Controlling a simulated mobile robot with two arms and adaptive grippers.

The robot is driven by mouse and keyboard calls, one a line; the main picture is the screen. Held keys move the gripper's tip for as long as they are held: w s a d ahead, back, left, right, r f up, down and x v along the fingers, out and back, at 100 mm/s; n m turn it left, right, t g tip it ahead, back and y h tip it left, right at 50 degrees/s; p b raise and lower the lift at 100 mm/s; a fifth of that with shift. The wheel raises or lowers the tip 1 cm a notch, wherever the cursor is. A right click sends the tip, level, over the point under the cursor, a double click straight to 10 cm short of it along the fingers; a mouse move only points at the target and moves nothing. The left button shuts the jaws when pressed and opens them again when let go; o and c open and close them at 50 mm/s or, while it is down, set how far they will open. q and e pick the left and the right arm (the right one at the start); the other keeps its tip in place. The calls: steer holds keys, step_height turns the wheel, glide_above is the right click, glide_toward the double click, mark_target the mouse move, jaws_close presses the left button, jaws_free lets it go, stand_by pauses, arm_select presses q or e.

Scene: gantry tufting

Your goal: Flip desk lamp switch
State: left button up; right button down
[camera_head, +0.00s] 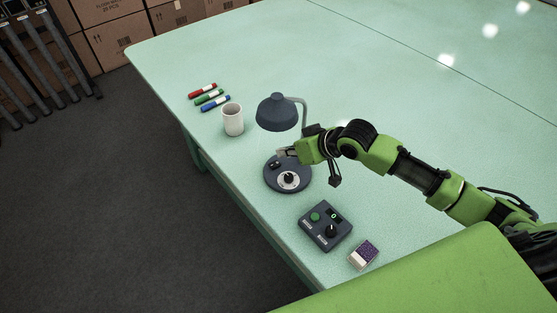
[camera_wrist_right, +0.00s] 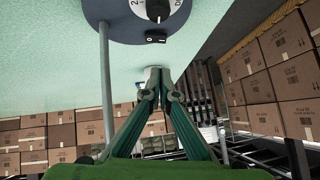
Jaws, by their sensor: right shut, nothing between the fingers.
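The desk lamp has a dark shade (camera_head: 277,113), a thin curved neck and a round dark base (camera_head: 270,182) on the table. A round dial (camera_head: 289,179) sits on the base. A small black rocker switch (camera_wrist_right: 156,38) shows on the base beside the dial in the right wrist view; in the head view, the switch (camera_head: 274,165) is small and its position is unclear. My right gripper (camera_head: 281,154) is shut and empty, just above the base near the switch. In the right wrist view its fingertips (camera_wrist_right: 159,76) meet below the switch, apart from it. My left gripper is not in view.
A white mug (camera_head: 233,121) and several markers (camera_head: 208,97) lie left of the lamp. A control box (camera_head: 326,226) with a green button and a small purple-and-white block (camera_head: 363,254) are nearer. The pale green table (camera_head: 400,80) is clear behind. Cardboard boxes stand beyond.

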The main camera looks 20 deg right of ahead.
mark_target(271, 163)
steer(key=f, duration=0.1)
steer(key=w+f, duration=0.1)
steer(key=a+f, duration=0.1)
steer(key=f, duration=0.1)
steer(key=shift+w+a+p, duration=0.1)
steer(key=shift+w+p, duration=0.05)
steer(key=shift+p, duration=0.25)
steer(key=shift+a+f, duration=0.1)
steer(key=shift+f, duration=0.45)
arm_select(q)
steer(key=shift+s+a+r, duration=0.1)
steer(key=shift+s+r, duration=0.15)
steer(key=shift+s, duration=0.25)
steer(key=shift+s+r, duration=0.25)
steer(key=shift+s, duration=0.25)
arm_select(e)
steer(key=shift+f, duration=0.25)
